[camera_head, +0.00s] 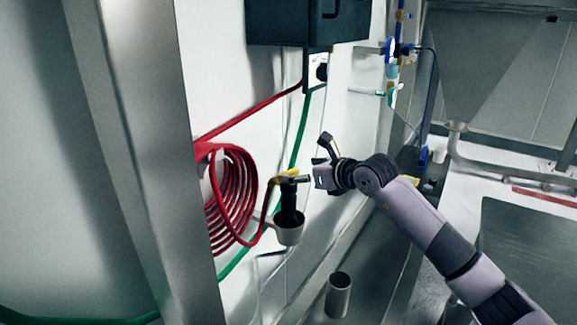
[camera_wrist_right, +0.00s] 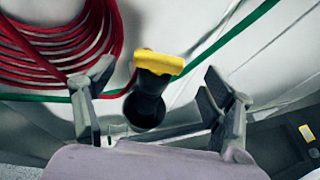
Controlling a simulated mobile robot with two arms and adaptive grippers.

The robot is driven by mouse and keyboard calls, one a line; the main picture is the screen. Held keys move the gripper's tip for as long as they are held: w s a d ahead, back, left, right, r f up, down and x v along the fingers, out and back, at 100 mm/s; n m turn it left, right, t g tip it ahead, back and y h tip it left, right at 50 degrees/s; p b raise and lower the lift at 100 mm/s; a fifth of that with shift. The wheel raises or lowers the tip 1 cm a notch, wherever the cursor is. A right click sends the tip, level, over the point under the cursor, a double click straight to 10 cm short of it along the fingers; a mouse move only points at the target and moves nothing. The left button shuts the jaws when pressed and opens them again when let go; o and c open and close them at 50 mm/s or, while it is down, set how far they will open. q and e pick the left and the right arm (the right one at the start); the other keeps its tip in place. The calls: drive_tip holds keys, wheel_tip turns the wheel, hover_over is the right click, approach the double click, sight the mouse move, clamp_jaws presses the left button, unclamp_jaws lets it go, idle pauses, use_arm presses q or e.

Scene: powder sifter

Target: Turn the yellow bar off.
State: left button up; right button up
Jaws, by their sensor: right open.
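The yellow bar (camera_head: 289,173) sits on top of a black upright handle (camera_head: 289,205) that stands in a light cup-like holder (camera_head: 288,232) near the wall. In the right wrist view the yellow bar (camera_wrist_right: 159,62) is between the fingers and beyond them, above the black body (camera_wrist_right: 145,106). My right gripper (camera_head: 313,160) is just right of the bar in the head view. Its fingers are spread and hold nothing, as the right wrist view (camera_wrist_right: 154,98) also shows. Whether a finger touches the bar cannot be told. My left gripper does not show.
A coiled red hose (camera_head: 232,200) hangs directly left of the bar, with a green hose (camera_head: 301,130) behind. A metal cylinder (camera_head: 338,296) stands below. A dark box (camera_head: 300,22) is above, and a steel hopper (camera_head: 470,60) is at right.

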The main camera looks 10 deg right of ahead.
sight(290, 172)
drive_tip(key=p+x, duration=0.1)
drive_tip(key=x, duration=0.5)
drive_tip(key=shift+w+a, duration=0.1)
drive_tip(key=shift+w, duration=0.15)
drive_tip(key=shift+f, duration=0.1)
drive_tip(key=shift+c, duration=0.2)
